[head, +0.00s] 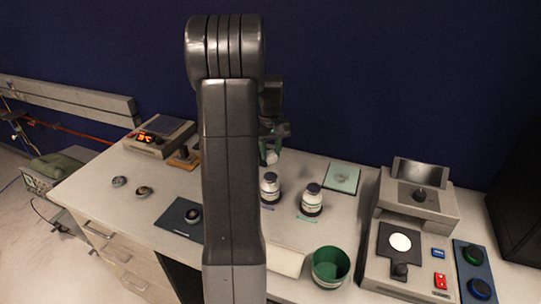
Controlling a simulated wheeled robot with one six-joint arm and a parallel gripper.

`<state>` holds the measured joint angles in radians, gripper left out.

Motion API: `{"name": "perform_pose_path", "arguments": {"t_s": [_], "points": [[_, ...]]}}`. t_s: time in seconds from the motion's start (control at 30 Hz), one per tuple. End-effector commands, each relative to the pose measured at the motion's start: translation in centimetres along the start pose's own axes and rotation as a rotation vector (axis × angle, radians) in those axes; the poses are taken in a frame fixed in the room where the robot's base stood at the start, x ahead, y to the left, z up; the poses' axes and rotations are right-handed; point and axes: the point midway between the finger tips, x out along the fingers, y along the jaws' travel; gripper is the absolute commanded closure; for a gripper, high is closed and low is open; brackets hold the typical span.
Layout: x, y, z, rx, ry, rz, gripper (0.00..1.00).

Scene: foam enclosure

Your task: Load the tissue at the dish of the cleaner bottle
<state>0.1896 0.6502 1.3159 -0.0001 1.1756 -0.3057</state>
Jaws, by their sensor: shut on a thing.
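My gripper (273,134) is behind the upper part of my arm, pointing down over the bench. It is shut on a small whitish thing (271,158), which looks like the tissue but is too small to be sure. The held thing is just above a white-topped bottle with a dark band (270,188); I cannot tell whether they touch. A second similar bottle (312,200) stands upright to its right. I cannot read which one is the cleaner bottle, and a dish on top is not clear.
A green tub (330,268) and a cream block (286,262) are at the front. A pale green pad (343,178) lies behind the bottles. A large instrument (408,235) fills the right. A dark pad (185,217) lies left. My arm hides the bench middle.

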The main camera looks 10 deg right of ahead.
Motion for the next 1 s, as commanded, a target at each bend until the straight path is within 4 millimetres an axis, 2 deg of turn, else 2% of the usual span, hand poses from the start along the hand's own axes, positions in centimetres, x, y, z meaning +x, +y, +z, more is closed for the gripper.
{"name": "perform_pose_path", "arguments": {"t_s": [0.27, 0.63, 1.0], "points": [[1.8, 0.0, -0.1, -0.004, -0.001, 0.000, 0.87], [5.5, 0.0, 0.0, -0.003, -0.001, 0.000, 0.87], [6.0, 0.0, -0.1, -0.003, 0.000, 0.000, 0.87]]}}
